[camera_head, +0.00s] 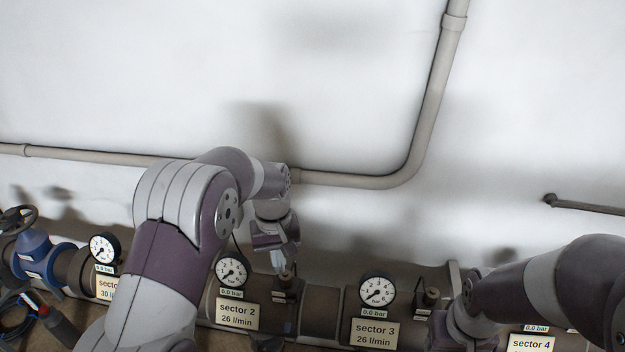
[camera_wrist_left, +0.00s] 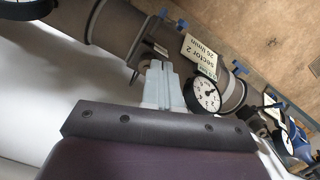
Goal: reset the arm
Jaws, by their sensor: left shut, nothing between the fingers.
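My left arm (camera_head: 170,255) comes in from the lower left and bends at its wrist above the manifold pipe. Its gripper (camera_head: 278,262) points down beside the sector 2 gauge (camera_head: 232,271). In the left wrist view the gripper's pale fingers (camera_wrist_left: 161,84) are together with nothing between them, close to the pipe and the sector 2 gauge (camera_wrist_left: 206,95). I cannot tell whether the fingers touch a fitting. My right arm (camera_head: 530,290) reaches in from the right toward the pipe between sectors 3 and 4; its gripper's fingers are out of sight.
The manifold pipe (camera_head: 320,302) runs along the wall with the sector 3 gauge (camera_head: 377,290) and its label plate (camera_head: 373,333). A blue valve (camera_head: 38,255) with a handwheel stands at the left. A thin conduit (camera_head: 350,180) crosses the wall. The upper wall is bare.

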